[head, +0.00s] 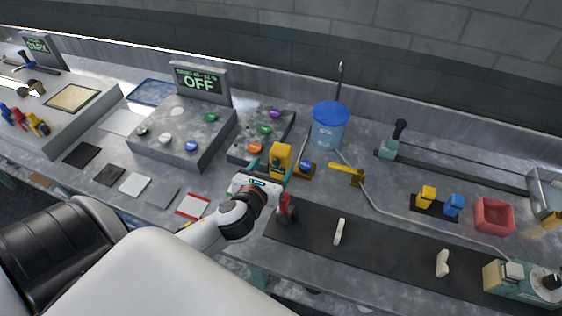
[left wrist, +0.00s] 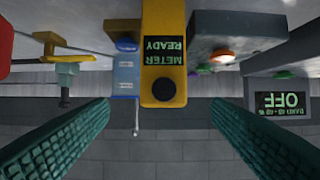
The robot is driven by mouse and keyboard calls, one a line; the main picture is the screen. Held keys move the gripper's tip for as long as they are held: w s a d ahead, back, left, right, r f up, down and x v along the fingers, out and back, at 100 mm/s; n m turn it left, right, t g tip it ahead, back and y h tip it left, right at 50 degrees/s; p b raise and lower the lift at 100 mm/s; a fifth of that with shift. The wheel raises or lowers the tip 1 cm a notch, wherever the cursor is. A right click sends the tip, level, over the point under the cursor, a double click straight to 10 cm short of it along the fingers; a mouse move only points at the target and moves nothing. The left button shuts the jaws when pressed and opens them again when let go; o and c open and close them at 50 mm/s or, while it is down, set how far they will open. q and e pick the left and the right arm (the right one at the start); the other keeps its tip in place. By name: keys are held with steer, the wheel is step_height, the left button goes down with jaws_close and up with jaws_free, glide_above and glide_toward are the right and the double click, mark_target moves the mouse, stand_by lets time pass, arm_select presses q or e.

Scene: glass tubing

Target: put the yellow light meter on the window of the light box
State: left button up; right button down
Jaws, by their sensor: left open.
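The yellow light meter (head: 281,160) stands upright on the bench in the middle of the head view. In the left wrist view the meter (left wrist: 162,25) appears upside down, with a screen reading METER READY and a dark round spot. My left gripper (head: 270,170) is open, its teal fingers (left wrist: 145,140) to either side of the meter's line and not closed on it. Whether they touch it I cannot tell. The box with the DARK sign, which looks like the light box (head: 35,128), is at the far left with a pale tan window (head: 73,97) on top. My right gripper is not in view.
A grey control box (head: 175,150) with an OFF display and a panel of coloured knobs (head: 262,135) lie between meter and light box. A blue-lidded container (head: 329,125) stands behind the meter. Flat square plates (head: 134,184) lie along the front left. A red tray (head: 493,216) is at right.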

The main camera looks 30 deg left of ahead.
mark_target(276, 159)
arm_select(q)
steer(key=shift+x, duration=1.1)
steer(key=shift+w+a+p, duration=0.2)
steer(key=shift+w+p, duration=0.15)
steer(key=shift+w, duration=0.2)
steer(key=p+x, duration=0.1)
steer(key=x, duration=0.2)
steer(key=shift+w+a+f, duration=0.2)
steer(key=shift+w, duration=0.05)
steer(key=shift+w+f, duration=0.2)
steer(key=shift+w, duration=0.15)
steer(key=shift+c, duration=0.2)
steer(key=shift+s, duration=0.1)
steer(key=c, duration=0.3)
steer(key=shift+r, duration=0.1)
steer(key=c, duration=0.9)
